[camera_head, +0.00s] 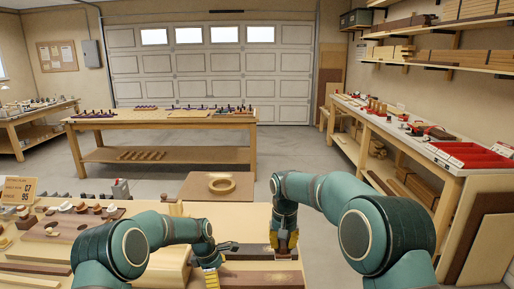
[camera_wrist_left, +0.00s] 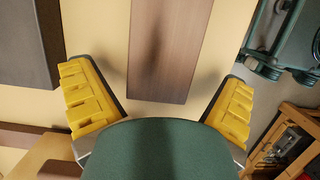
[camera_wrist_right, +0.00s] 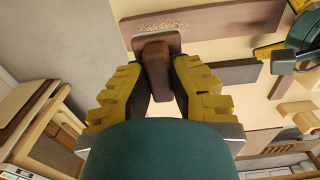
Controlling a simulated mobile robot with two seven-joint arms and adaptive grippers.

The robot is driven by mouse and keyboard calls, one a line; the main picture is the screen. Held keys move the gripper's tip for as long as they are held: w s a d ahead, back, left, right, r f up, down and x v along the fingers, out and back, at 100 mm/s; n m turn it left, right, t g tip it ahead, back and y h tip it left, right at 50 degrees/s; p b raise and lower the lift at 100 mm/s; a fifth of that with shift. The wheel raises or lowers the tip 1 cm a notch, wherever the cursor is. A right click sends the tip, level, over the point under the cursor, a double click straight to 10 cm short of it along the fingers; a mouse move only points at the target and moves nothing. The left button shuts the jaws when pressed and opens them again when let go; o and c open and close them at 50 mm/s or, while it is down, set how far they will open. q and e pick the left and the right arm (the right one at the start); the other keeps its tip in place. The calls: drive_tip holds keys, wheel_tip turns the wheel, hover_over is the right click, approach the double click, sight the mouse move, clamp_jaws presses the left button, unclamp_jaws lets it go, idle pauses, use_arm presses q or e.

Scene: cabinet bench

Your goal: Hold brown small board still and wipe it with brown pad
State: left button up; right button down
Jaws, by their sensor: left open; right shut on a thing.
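The small brown board (camera_head: 262,280) lies flat at the near edge of the bench. In the right wrist view the board (camera_wrist_right: 225,19) has light crumbs on its top. My right gripper (camera_head: 284,243) is shut on the handle of the brown pad (camera_wrist_right: 155,62). The pad's plate overlaps the board's edge beside the crumbs; I cannot tell whether they touch. My left gripper (camera_head: 214,268) is open and empty. In the left wrist view the board's end (camera_wrist_left: 165,55) lies between its spread fingers (camera_wrist_left: 160,100), apart from both.
A dark board (camera_head: 244,253) lies just beyond the brown one. Bare bench top shows between these.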

drive_tip(key=shift+w+a+r, duration=0.3)
drive_tip(key=shift+w+r, duration=0.4)
drive_tip(key=shift+r, duration=0.05)
drive_tip(key=f, duration=0.8)
drive_tip(key=shift+s+d+f, duration=0.15)
drive_tip(key=shift+d+f, duration=0.05)
drive_tip(key=shift+f, duration=0.15)
drive_tip(key=d+f, duration=0.2)
drive_tip(key=d, duration=0.1)
drive_tip(key=d+f, duration=0.1)
drive_tip(key=d, duration=0.1)
drive_tip(key=shift+d+f, duration=0.2)
drive_tip(key=a, duration=1.1)
drive_tip(key=shift+a, duration=0.2)
drive_tip(key=d, duration=1.1)
drive_tip(key=shift+d, duration=0.3)
use_arm(q)
drive_tip(key=c, duration=1.2)
